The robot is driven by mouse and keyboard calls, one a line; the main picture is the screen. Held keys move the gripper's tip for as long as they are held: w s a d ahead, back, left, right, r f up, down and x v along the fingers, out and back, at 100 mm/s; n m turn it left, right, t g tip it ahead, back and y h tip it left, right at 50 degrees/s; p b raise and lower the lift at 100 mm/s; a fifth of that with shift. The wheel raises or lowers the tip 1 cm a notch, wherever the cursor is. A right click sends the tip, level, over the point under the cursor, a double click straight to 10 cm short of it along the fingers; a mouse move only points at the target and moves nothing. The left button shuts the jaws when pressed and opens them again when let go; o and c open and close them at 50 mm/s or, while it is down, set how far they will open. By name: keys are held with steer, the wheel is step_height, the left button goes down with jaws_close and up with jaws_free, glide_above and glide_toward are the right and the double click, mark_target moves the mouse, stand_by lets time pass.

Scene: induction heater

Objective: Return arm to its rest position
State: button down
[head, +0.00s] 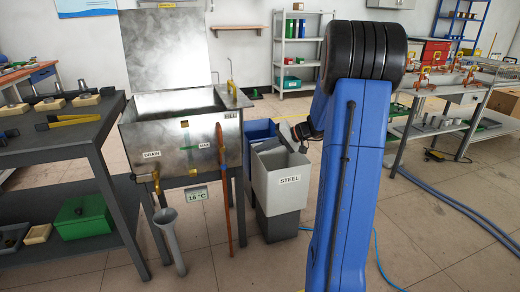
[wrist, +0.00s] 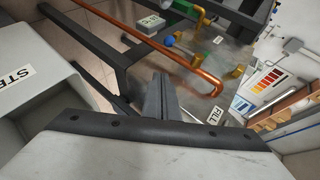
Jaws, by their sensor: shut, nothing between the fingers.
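My blue arm (head: 345,190) stands upright in the foreground of the head view, bent at a black-ringed joint at the top. My gripper (wrist: 163,90) is shut and empty in the wrist view, with its dark fingers together. In the head view the end of my arm shows only partly, left of the blue link, over or just behind the grey bin marked STEEL (head: 280,181). The bin's edge and label also show at the left of the wrist view (wrist: 18,90). The exact gap between gripper and bin cannot be told.
A metal quench tank (head: 185,135) with taps and a copper pipe (head: 222,180) stands left of the bin. The pipe also crosses the wrist view (wrist: 150,45). A dark workbench (head: 60,145) is at left, another bench (head: 450,125) at right. Blue hoses (head: 440,205) lie on the floor.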

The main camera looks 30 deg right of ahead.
steer(key=s+a+r+n+g+h, duration=0.1)
steer(key=s+a+r+n+g, duration=0.15)
steer(key=s+a, duration=0.65)
steer(key=s+a+r+n+g+h, duration=0.1)
steer(key=s+a+r+g, duration=0.15)
steer(key=s+a, duration=0.65)
steer(key=s+a+f+n+h, duration=0.1)
steer(key=s+a+h, duration=0.1)
steer(key=s, duration=0.7)
steer(key=s+a+n+t+h, duration=0.1)
steer(key=s+a+h, duration=0.2)
steer(key=s, duration=0.6)
steer(key=shift+f+h, duration=0.4)
steer(key=shift+h, duration=0.2)
steer(key=shift+s+a+n, duration=0.1)
steer(key=shift+n, duration=0.15)
stand_by(3.5)
